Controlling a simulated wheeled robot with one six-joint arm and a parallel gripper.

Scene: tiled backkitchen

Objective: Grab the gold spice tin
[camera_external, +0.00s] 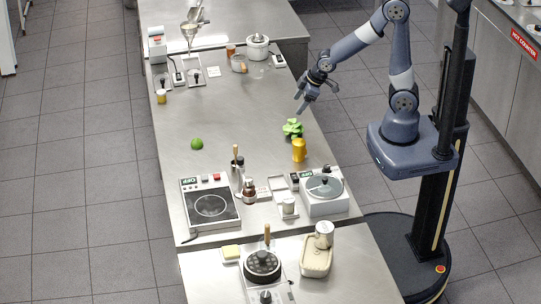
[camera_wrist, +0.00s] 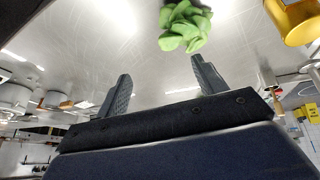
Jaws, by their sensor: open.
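The gold spice tin (camera_external: 299,150) stands upright on the steel counter, near its right edge. In the wrist view a gold-yellow cylinder (camera_wrist: 295,22), which looks like the same tin, is cut off at the top right corner. My gripper (camera_external: 308,97) is in the air over the right side of the counter, farther back than the tin and apart from it. In the wrist view its two fingers (camera_wrist: 160,70) are spread, with nothing between them.
A green leafy bunch (camera_external: 292,128) lies just behind the tin; it also shows in the wrist view (camera_wrist: 185,27). A lime (camera_external: 197,144) lies to the left. A round-lidded appliance (camera_external: 323,190) and a hot plate (camera_external: 210,206) stand nearer the camera. The counter's middle is clear.

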